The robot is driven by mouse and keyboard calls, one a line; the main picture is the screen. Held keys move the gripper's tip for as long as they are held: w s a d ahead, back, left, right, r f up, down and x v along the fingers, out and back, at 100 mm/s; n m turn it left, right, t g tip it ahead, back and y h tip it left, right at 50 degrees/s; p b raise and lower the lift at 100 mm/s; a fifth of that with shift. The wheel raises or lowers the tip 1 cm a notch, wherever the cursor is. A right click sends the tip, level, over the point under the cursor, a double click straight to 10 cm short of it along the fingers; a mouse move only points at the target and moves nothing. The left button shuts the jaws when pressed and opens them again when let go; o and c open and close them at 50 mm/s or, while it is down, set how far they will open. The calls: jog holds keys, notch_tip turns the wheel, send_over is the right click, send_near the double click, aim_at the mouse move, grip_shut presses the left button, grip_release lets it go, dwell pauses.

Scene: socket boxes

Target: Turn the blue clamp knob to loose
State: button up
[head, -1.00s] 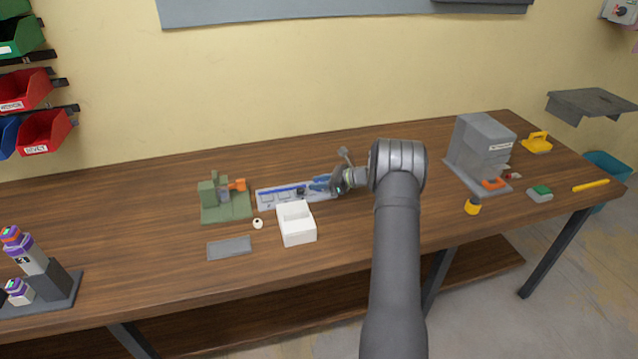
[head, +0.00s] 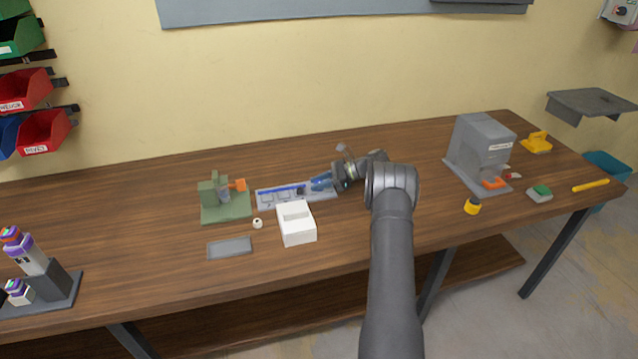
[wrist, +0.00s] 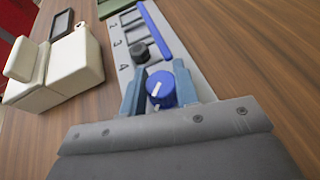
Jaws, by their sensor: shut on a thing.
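The blue clamp knob (wrist: 163,93) is round with a white pointer line on its face. In the wrist view it sits at the near end of a grey fixture (wrist: 115,33) marked with numbers, with a long blue bar (wrist: 155,30) along one side. My gripper (wrist: 158,82) has its two blue-grey fingers on either side of the knob, shut on it.
A black knob-like part (wrist: 139,52) stands on the fixture just beyond the blue knob. A green fixture (head: 226,211) with an orange part stands to the left. A grey machine (head: 483,145) stands to the right.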

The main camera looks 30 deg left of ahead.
jog(key=o, duration=0.7)
jog(key=shift+r, duration=0.1)
jog(key=v, duration=1.7)
jog(key=shift+d, duration=0.15)
jog(key=shift+r, duration=0.1)
jog(key=x, duration=1.7)
jog(key=shift+f, duration=0.2)
